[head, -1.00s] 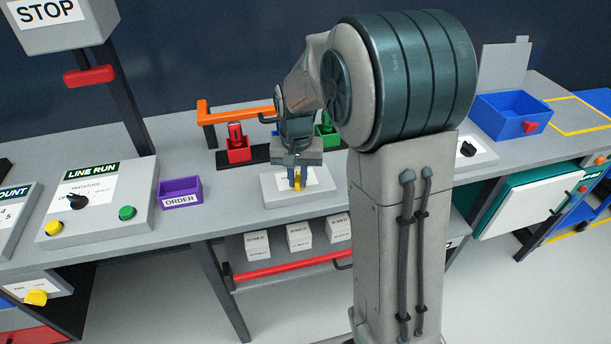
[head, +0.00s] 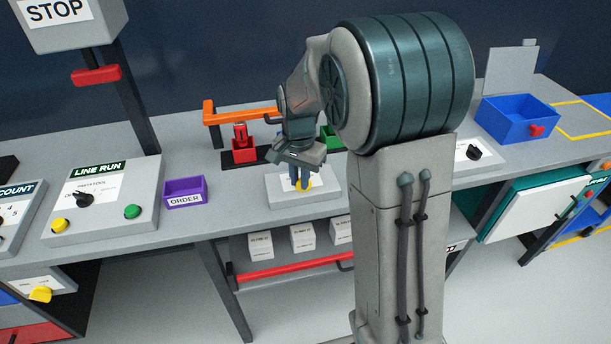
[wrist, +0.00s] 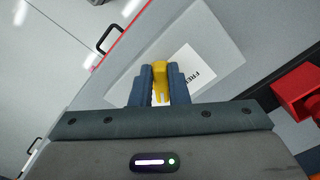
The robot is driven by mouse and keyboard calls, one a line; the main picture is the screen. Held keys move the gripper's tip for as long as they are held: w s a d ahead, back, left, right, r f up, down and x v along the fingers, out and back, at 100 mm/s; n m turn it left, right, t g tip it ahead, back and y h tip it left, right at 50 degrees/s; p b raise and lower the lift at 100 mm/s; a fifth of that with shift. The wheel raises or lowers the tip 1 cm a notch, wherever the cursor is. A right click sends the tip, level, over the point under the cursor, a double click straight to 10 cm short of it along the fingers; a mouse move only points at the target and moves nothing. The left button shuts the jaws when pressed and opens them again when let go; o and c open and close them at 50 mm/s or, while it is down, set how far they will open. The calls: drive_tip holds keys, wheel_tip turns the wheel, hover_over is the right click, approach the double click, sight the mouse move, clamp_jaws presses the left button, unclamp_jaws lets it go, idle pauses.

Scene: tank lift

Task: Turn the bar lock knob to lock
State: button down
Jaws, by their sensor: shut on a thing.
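The bar lock knob is yellow and shows between my fingers in the wrist view (wrist: 159,72). It sits on a grey plate (head: 274,189) with a white label (wrist: 205,55) that reads "FREE" in part. My gripper (wrist: 159,88) points down and is shut on the knob, with one blue finger on each side. In the head view my gripper (head: 300,184) stands over the plate on the bench. The knob's exact pointing and the rest of the label are hidden by the fingers.
An orange bar (head: 240,116) spans behind the plate, with a red holder (head: 243,152) and a green holder (head: 330,137) near it. A purple ORDER bin (head: 185,192) stands to the left. A red rail (head: 290,268) runs below the bench front.

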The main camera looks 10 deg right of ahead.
drive_tip(key=shift+w+d+r, duration=0.1)
drive_tip(key=shift+w+r, duration=0.05)
drive_tip(key=shift+w, duration=0.05)
drive_tip(key=c, duration=1.4)
unclamp_jaws()
drive_tip(key=shift+d, duration=0.1)
wheel_tip(320, 180, up, 14)
drive_tip(key=shift+s+f, duration=0.1)
drive_tip(key=shift+f, duration=0.1)
drive_tip(key=s+d+f+n+t, duration=0.1)
drive_tip(key=s+f+n, duration=0.2)
drive_tip(key=s, duration=0.7)
drive_tip(key=s+d+f+n+t, duration=0.1)
drive_tip(key=s+n, duration=0.4)
drive_tip(key=s, duration=0.5)
wheel_tip(320, 180, down, 3)
drive_tip(key=shift+s+d+r+t, duration=0.2)
drive_tip(key=shift+t, duration=0.3)
